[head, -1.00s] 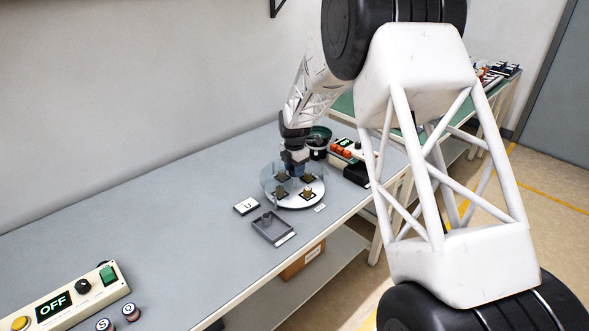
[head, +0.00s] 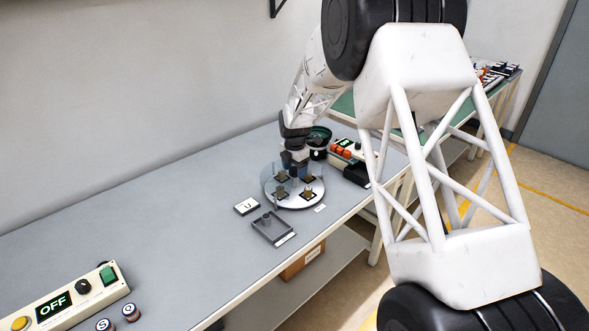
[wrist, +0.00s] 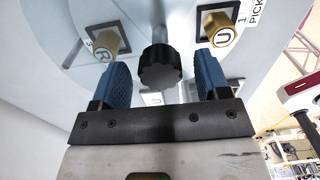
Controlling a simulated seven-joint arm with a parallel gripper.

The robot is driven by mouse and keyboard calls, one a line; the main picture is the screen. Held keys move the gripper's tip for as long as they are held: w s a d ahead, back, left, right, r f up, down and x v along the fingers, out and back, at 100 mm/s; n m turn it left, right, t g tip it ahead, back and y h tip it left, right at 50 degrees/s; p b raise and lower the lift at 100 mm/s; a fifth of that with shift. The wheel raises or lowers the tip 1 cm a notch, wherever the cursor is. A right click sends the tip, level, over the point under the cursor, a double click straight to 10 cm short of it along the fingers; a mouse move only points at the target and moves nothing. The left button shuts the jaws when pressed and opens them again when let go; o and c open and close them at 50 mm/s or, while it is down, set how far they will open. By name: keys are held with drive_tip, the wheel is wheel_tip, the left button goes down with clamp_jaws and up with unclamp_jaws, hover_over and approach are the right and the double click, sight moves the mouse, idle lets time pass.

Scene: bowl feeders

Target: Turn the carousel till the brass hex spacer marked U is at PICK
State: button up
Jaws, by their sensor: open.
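The brass hex spacer marked U (wrist: 218,30) sits in a dark square nest on the carousel (head: 292,203). In the wrist view it is beside the number 1 and the PICK label (wrist: 256,14). Another brass hex spacer, marked R (wrist: 104,43), is in the nest numbered 3 at the left. My gripper (wrist: 162,64) is open, with one blue finger on each side of the black centre knob (wrist: 159,72). Gaps show between fingers and knob. In the head view my gripper is over the carousel.
A card marked U (head: 247,206) and a grey tray with a post (head: 280,237) lie in front of the carousel. A dark bowl (head: 319,140) and a control box with orange buttons (head: 347,151) stand behind. A box reading OFF (head: 54,305) is front left.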

drive_tip(key=shift+r, duration=3.9)
drive_tip(key=shift+s+d+r, duration=0.3)
drive_tip(key=shift+s+r, duration=0.05)
drive_tip(key=shift+r, duration=0.15)
drive_tip(key=s+d+r+m, duration=0.4)
drive_tip(key=s+r, duration=0.1)
drive_tip(key=s, duration=0.3)
drive_tip(key=s+d+r+m+t, duration=0.1)
drive_tip(key=s+d+r+m, duration=0.45)
drive_tip(key=s, duration=0.25)
drive_tip(key=s+d+r+m, duration=0.4)
drive_tip(key=s+r, duration=0.1)
drive_tip(key=s, duration=0.3)
drive_tip(key=s+d+m, duration=0.2)
drive_tip(key=s+m, duration=0.2)
drive_tip(key=s, duration=0.6)
drive_tip(key=s+d+m+t, duration=0.1)
drive_tip(key=s+m, duration=0.4)
drive_tip(key=s, duration=0.5)
drive_tip(key=s+d+f+m, duration=0.1)
drive_tip(key=s+d+m, duration=0.3)
drive_tip(key=s, duration=0.7)
drive_tip(key=shift+m+t, duration=0.3)
drive_tip(key=shift+m, duration=0.15)
